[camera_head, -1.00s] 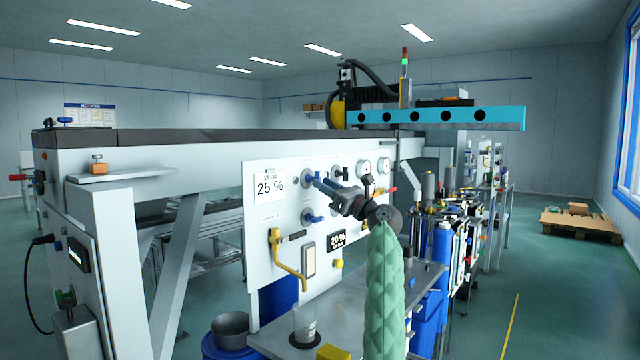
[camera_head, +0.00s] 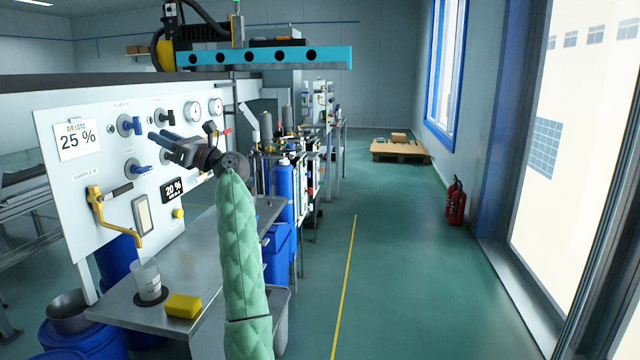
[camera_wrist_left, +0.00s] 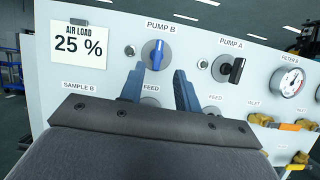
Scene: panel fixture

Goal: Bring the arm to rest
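My left gripper (camera_head: 160,137) is in front of the white panel (camera_head: 62,215), on the arm with the green quilted sleeve. In the left wrist view its two blue fingers (camera_wrist_left: 159,87) are apart with nothing between them. The blue PUMP B knob (camera_head: 130,125) lies just left of the fingertips in the head view. In the wrist view this knob (camera_wrist_left: 156,55) shows beyond the gap between the fingers, its handle upright. The black PUMP A knob (camera_wrist_left: 230,69) is to its right. The fingers partly cover the FEED fittings. My right gripper is not in view.
Below the panel, a metal table (camera_head: 130,315) holds a clear beaker (camera_head: 147,280) and a yellow sponge (camera_head: 183,306). A yellow bent handle (camera_head: 112,220) sticks out from the panel. Open floor (camera_head: 400,260) lies to the right, with a fire extinguisher (camera_head: 455,203) by the wall.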

